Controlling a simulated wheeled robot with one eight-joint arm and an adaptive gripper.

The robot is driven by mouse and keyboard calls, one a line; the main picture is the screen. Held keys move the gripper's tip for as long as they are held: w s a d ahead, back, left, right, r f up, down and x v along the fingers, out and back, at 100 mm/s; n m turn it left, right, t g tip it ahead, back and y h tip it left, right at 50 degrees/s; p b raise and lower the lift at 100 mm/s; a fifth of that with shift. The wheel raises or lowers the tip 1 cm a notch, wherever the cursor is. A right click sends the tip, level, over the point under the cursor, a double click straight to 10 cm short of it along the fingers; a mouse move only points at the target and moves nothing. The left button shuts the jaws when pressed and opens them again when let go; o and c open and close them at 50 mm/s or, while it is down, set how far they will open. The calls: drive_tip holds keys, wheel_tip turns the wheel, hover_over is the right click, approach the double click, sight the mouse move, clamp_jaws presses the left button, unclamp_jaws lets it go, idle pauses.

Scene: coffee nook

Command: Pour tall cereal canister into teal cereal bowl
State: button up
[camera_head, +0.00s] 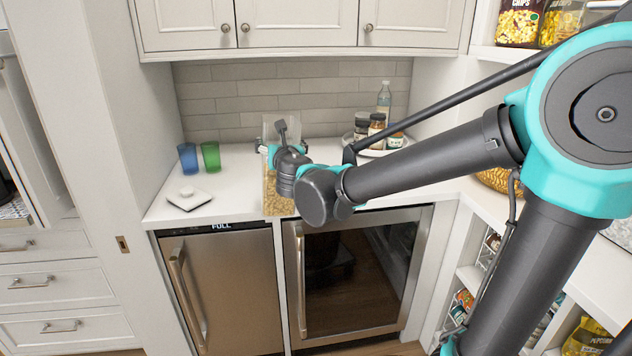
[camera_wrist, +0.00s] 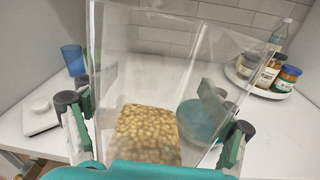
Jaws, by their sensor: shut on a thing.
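The tall cereal canister (camera_head: 279,205) is a clear box with tan cereal in its lower part. It looks about upright at the front edge of the counter; whether its base touches the counter I cannot tell. My gripper (camera_head: 281,147) is shut on its sides. In the wrist view the canister (camera_wrist: 150,60) stands between my two fingers (camera_wrist: 157,120), its open top toward the upper part of the picture. The teal cereal bowl (camera_wrist: 198,119) shows behind it, partly through its clear wall. In the head view the bowl is hidden behind my arm and the canister.
A blue cup (camera_head: 188,158) and a green cup (camera_head: 210,156) stand on the counter left of the canister. A white flat item with a knob (camera_head: 188,198) lies in front of them. A round tray (camera_head: 376,152) with jars and a bottle (camera_head: 384,98) stands at back right. Cabinets hang above.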

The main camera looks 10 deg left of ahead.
drive_tip(key=w+d+m+g, duration=0.1)
drive_tip(key=w+d+m, duration=0.1)
drive_tip(key=w+d, duration=0.2)
drive_tip(key=shift+w+r, duration=0.35)
idle(1.2)
drive_tip(key=shift+w+d+r+m+g, duration=0.15)
drive_tip(key=shift+w+m+g, duration=0.1)
drive_tip(key=shift+m+g, duration=0.15)
idle(0.6)
drive_tip(key=shift+w+d+m, duration=0.25)
drive_tip(key=shift+m, duration=0.15)
idle(0.5)
drive_tip(key=shift+w+d, duration=0.1)
drive_tip(key=shift+d, duration=0.05)
idle(0.3)
